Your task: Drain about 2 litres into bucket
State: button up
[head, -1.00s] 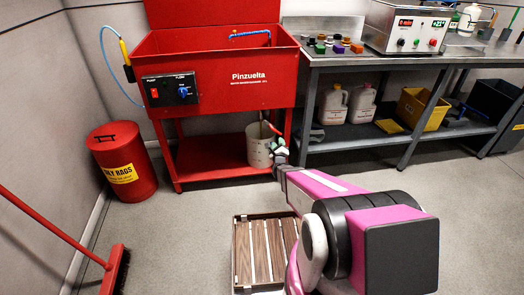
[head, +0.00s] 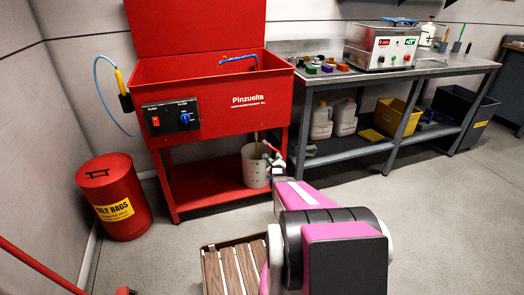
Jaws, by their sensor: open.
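The white bucket (head: 254,172) stands upright on the lower shelf of the red Pinzuelta parts washer (head: 205,110), under its right end. A thin pipe comes down from the washer above the bucket, with a red lever (head: 269,147) beside it. My gripper (head: 275,161) is open, in front of the bucket's right side and close to the lever. My magenta arm hides part of the floor. The fingers are small, and I cannot tell whether they touch the lever or the bucket. The liquid level in the bucket is hidden.
A red oily-rags bin (head: 117,195) stands left of the washer. A steel bench (head: 400,75) with jugs and crates below is on the right. A slatted wooden platform (head: 225,270) lies in front, partly behind my arm. A broom handle (head: 35,262) crosses the lower left.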

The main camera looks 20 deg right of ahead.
aim_at(275, 150)
jog(key=x, duration=1)
jog(key=shift+w+d, duration=0.1)
jog(key=shift+w, duration=0.25)
grip_shut()
